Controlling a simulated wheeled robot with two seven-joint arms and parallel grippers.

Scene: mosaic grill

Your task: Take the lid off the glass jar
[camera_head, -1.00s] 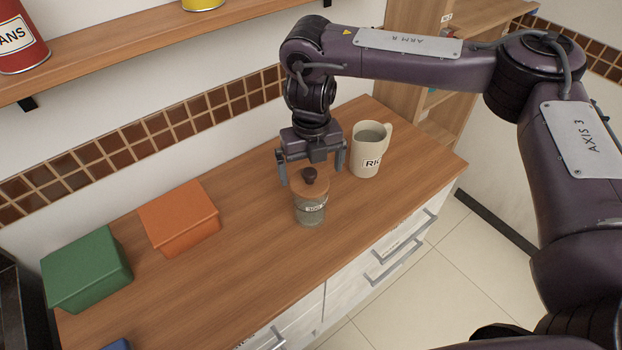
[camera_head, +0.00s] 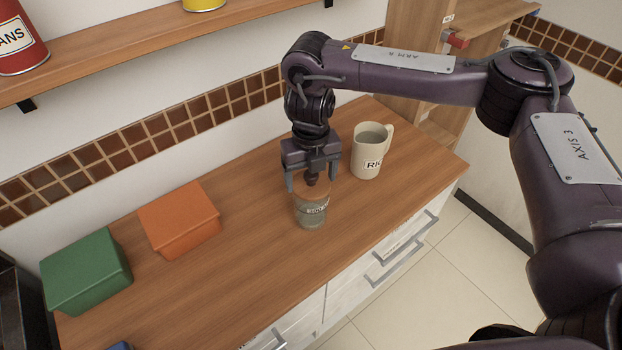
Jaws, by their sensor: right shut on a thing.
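The glass jar (camera_head: 312,215) stands upright on the wooden counter, with a label on its front. Its round wooden lid (camera_head: 318,192) sits on top, with a dark knob (camera_head: 311,178) in the middle. My right gripper (camera_head: 312,183) points down from above, centred over the jar, and is shut on the lid at its knob. The fingers partly hide the lid's edges. The lid still appears to rest on the jar. My left gripper is not in view.
A cream mug (camera_head: 369,152) stands close behind the jar to the right. An orange box (camera_head: 179,219) and a green box (camera_head: 86,271) are at the left. A shelf (camera_head: 130,48) with cans runs above. The counter (camera_head: 240,255) left of the jar is clear.

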